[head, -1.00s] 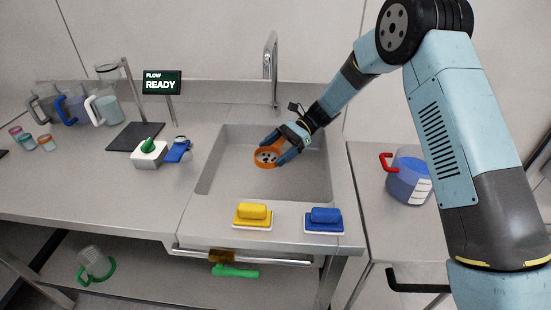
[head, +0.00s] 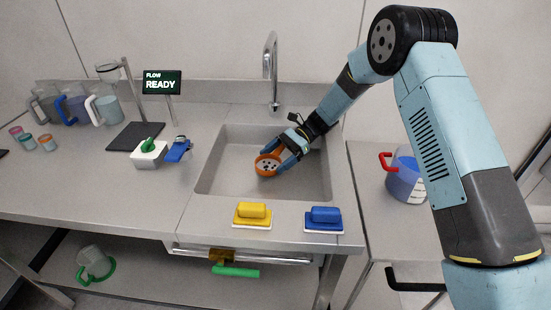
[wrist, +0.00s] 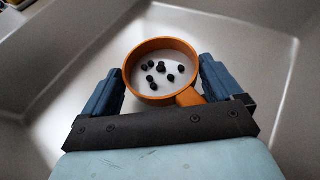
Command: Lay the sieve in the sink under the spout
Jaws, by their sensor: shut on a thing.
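The sieve (head: 267,168) is a small orange ring with a pale bottom, dark dots and a short orange handle. In the wrist view the sieve (wrist: 161,52) lies between my two blue fingers, its handle pointing back toward the palm. My gripper (head: 275,161) is shut on it, inside the sink. The sink (head: 216,170) is a grey rectangular basin. The spout (head: 272,60) is a tall metal tap behind it, and the sieve is in front of and below it. I cannot tell whether the sieve touches the sink floor.
A yellow block (head: 252,212) and a blue block (head: 324,217) sit on the sink's front ledge. A white box with a green knob (head: 149,150) and a blue item (head: 178,150) stand left of the sink. A blue jug (head: 404,180) stands to the right.

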